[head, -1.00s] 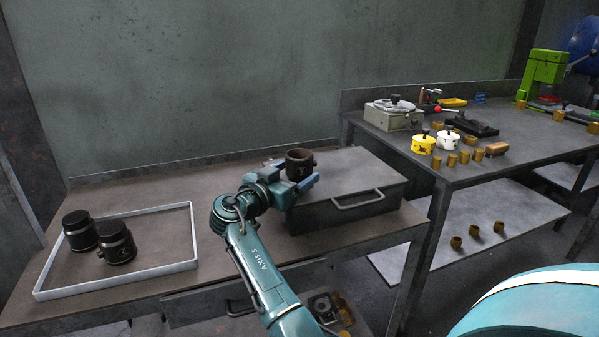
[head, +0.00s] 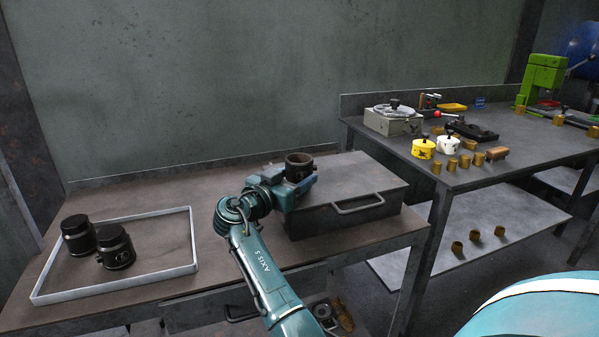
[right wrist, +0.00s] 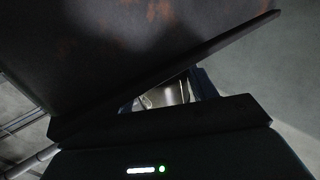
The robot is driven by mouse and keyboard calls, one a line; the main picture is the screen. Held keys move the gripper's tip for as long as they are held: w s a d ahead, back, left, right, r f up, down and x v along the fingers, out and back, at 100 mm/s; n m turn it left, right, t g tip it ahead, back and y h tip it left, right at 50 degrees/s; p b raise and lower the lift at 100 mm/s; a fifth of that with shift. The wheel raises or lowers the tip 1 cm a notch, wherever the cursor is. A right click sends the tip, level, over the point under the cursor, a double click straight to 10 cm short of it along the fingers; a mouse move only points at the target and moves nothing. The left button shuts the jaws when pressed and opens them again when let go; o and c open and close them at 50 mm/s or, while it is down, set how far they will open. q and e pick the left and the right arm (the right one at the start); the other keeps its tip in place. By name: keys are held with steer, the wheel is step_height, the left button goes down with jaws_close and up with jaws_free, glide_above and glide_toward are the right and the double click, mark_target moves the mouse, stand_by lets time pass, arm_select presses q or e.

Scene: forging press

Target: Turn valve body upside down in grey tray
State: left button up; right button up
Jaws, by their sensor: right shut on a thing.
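A dark valve body (head: 298,166) with an open, hollow top stands upright in the jaws of my right gripper (head: 293,181). The gripper is shut on it, at the left end of the grey metal box on the bench. I cannot tell whether its underside touches anything. Two more dark valve bodies, the left one (head: 77,235) and the right one (head: 115,246), stand close together in the grey tray (head: 170,272) at the left, closed ends up. In the right wrist view a shiny metallic surface (right wrist: 165,95) shows through a narrow gap. My left gripper is not in view.
The right half of the tray is empty, and the bench (head: 215,215) between tray and gripper is clear. A second table (head: 520,150) with pots, brass pieces and a green press stands at the right.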

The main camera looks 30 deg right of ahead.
steer(key=shift+r, duration=0.35)
steer(key=shift+r+p, duration=1.6)
steer(key=shift+r, duration=2.15)
